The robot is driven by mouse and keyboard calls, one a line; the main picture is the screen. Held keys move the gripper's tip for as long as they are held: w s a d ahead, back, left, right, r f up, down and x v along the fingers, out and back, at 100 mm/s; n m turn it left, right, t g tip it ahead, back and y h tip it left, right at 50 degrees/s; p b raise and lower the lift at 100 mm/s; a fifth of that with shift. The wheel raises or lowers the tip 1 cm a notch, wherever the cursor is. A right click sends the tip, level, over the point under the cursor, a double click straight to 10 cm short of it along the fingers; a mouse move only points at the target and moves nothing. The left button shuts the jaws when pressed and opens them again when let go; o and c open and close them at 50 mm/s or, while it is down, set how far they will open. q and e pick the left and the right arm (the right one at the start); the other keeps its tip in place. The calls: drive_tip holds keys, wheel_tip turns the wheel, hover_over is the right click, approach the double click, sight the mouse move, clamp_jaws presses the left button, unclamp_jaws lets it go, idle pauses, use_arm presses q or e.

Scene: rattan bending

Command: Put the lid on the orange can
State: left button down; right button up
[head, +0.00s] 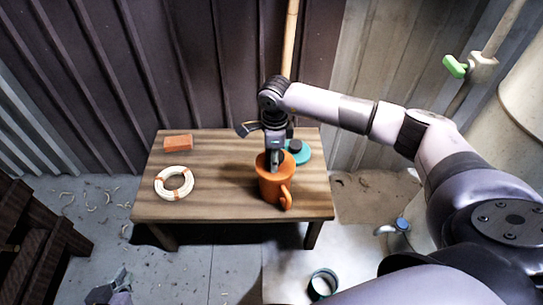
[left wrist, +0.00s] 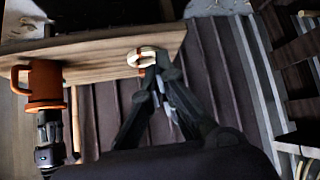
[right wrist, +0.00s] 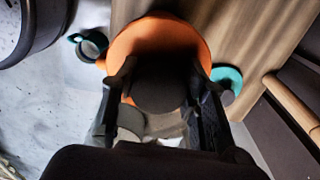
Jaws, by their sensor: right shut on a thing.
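The orange can (head: 273,188), a mug shape with a handle, stands upright near the table's front right; it also shows in the left wrist view (left wrist: 43,80). An orange lid (right wrist: 160,35) with a dark knob (right wrist: 160,85) sits at the can's mouth; I cannot tell whether it is fully seated. My right gripper (head: 275,160) points down over the can, shut on the dark knob. My left gripper (left wrist: 157,72) is away from the can, low at the left in the head view (head: 112,288); its fingertips look together and empty.
A teal lid with a dark knob (head: 302,155) lies just behind the can. A pale ring (head: 174,191) and a brick (head: 178,143) lie at the left on the wooden table (head: 220,205). A dark open pot (head: 322,284) stands on the floor.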

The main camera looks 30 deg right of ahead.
use_arm(q)
drive_tip(key=shift+w+d+r, duration=0.15)
drive_tip(key=shift+w+d, duration=0.05)
drive_tip(key=shift+w, duration=0.05)
use_arm(e)
drive_tip(key=shift+f, duration=0.1)
drive_tip(key=shift+f, duration=0.1)
use_arm(q)
drive_tip(key=shift+w+d+r+t, duration=0.15)
drive_tip(key=shift+w+r+t, duration=0.35)
drive_tip(key=shift+w+r, duration=0.05)
drive_tip(key=shift+s+f, duration=0.2)
drive_tip(key=shift+f, duration=0.05)
idle(0.7)
drive_tip(key=shift+w+d+r+t+h+b, duration=0.3)
drive_tip(key=shift+w+r+t+b, duration=0.25)
drive_tip(key=shift+w+r, duration=0.3)
use_arm(e)
drive_tip(key=shift+f, duration=0.35)
idle(0.6)
use_arm(q)
drive_tip(key=shift+w+d+r+t+h, duration=0.2)
drive_tip(key=shift+w+r+t, duration=0.25)
drive_tip(key=shift+r, duration=0.15)
drive_tip(key=shift+w+d+r+t+h, duration=0.1)
drive_tip(key=shift+w+d+r+t, duration=0.05)
drive_tip(key=shift+w+r+t, duration=0.4)
use_arm(e)
drive_tip(key=shift+f, duration=0.45)
idle(0.9)
